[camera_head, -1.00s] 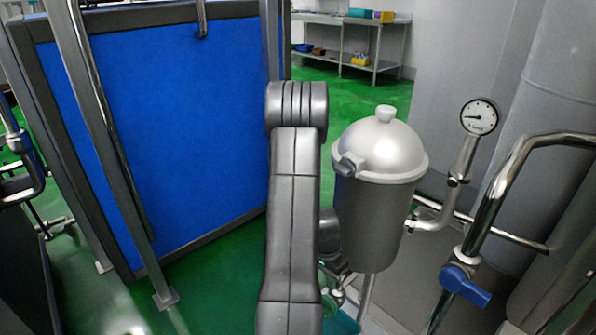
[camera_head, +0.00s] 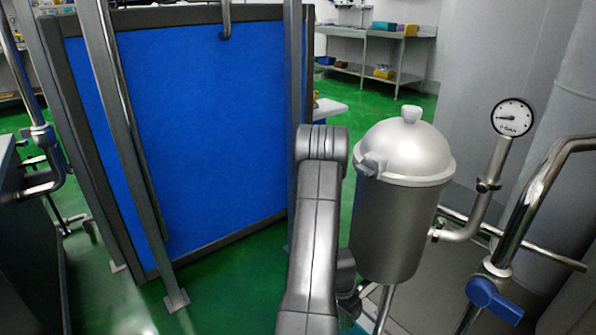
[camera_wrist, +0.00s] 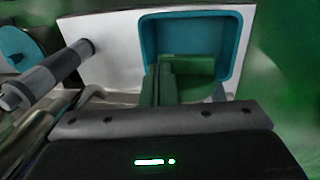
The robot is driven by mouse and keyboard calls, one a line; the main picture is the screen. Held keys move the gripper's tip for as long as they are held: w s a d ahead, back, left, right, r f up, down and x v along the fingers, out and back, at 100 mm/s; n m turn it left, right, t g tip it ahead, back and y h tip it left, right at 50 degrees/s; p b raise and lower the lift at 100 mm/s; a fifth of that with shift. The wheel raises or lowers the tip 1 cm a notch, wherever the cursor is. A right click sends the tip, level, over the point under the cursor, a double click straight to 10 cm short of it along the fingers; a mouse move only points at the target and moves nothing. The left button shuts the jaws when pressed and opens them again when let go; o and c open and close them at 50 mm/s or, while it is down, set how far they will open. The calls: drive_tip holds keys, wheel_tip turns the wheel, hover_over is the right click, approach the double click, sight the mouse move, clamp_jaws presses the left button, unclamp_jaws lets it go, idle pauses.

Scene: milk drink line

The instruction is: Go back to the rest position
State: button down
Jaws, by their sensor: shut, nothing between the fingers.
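My gripper (camera_wrist: 162,72) is shut and empty in the wrist view. In the head view my arm stands upright in the middle, bent at the top, and hides most of the gripper.
A steel vessel with a domed lid (camera_head: 391,225) stands close right of my arm. Beyond it are a gauge (camera_head: 512,118) and a pipe with a blue valve handle (camera_head: 494,299). A blue panel (camera_head: 205,130) stands left. Green floor shows between.

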drive_tip(key=shift+f, duration=0.4)
